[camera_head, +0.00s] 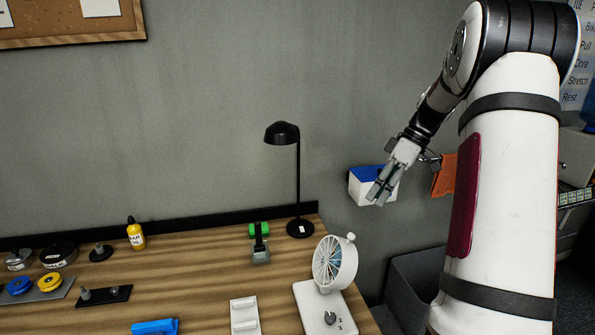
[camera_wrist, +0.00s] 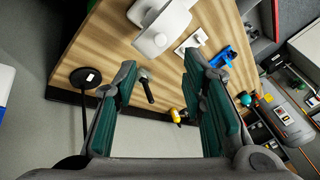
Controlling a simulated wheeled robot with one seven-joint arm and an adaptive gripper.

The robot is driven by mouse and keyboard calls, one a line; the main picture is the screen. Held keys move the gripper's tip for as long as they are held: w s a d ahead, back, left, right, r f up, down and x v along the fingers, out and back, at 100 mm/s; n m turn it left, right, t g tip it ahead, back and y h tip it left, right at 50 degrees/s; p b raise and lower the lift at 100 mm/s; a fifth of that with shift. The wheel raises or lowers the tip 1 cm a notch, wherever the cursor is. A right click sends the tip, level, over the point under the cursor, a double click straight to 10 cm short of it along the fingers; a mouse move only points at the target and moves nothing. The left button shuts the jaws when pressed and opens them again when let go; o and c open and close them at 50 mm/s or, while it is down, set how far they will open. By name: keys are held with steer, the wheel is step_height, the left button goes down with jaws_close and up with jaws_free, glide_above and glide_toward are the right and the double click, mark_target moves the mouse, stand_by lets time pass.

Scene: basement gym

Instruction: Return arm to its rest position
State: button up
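My gripper (camera_head: 378,194) hangs in the air at the right of the head view, pointing down and to the left. It is in front of a white and blue box (camera_head: 360,190) on the wall, beyond the right end of the wooden table (camera_head: 190,270). In the wrist view my gripper (camera_wrist: 161,68) shows two green-padded fingers spread wide apart, with nothing between them. The arm is raised and bent, with its upper part upright at the right.
A black lamp (camera_head: 298,180), a white fan (camera_head: 335,265) and a yellow bottle (camera_head: 136,235) stand on the table. The table also holds a white block (camera_head: 244,315) and a blue object (camera_head: 155,327). An orange item (camera_head: 445,176) is behind the arm. Air above the table is clear.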

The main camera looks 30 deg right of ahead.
steer(key=s+a+r+m+h, duration=0.1)
steer(key=s+a+r+h, duration=0.1)
steer(key=a+r, duration=0.5)
steer(key=s+a+r+m+h, duration=0.1)
steer(key=s+a+r+h, duration=0.1)
steer(key=a, duration=0.9)
steer(key=s+a+m+t+h, duration=0.1)
steer(key=s+a+m+t, duration=0.2)
steer(key=s+a, duration=1)
steer(key=shift+s+a+m+t, duration=0.15)
steer(key=shift+s+m+t, duration=0.25)
steer(key=shift+s+t, duration=0.15)
